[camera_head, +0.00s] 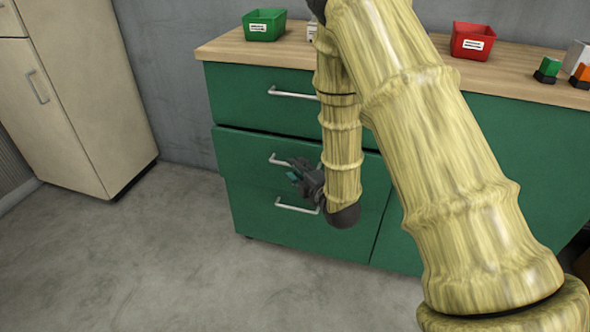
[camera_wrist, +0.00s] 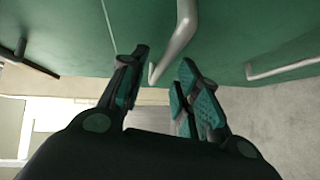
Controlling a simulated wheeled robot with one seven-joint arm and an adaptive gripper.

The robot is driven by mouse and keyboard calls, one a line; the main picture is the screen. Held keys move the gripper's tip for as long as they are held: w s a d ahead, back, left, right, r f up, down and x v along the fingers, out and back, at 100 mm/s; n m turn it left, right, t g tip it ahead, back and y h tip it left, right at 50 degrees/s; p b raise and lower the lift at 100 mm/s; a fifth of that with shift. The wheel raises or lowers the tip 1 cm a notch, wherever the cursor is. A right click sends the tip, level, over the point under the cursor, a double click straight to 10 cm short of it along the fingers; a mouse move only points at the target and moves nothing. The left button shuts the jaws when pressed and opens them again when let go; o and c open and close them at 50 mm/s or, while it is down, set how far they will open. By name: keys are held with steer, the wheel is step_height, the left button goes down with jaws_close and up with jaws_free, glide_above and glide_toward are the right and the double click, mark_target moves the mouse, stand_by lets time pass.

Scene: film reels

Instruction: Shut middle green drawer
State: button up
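The green cabinet's middle drawer (camera_head: 243,154) shows between the top and bottom drawers. Its front seems to stand slightly proud of the top drawer, though my arm hides its right part. Its silver handle (camera_head: 280,160) is partly hidden by my gripper (camera_head: 298,174). In the wrist view, the fingers of my gripper (camera_wrist: 164,70) are apart, with nothing held between them. A silver handle (camera_wrist: 181,38), apparently the middle one, reaches down to the gap between the fingertips. I cannot tell whether it touches a finger.
The bottom drawer handle (camera_head: 297,206) is just below my gripper, and the top drawer handle (camera_head: 292,94) is above. On the wooden countertop (camera_head: 380,62) stand a green bin (camera_head: 265,26) and a red bin (camera_head: 472,42). A beige cabinet (camera_head: 75,90) stands left; the floor between is clear.

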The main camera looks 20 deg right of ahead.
steer(key=shift+x, duration=1)
jaws_close()
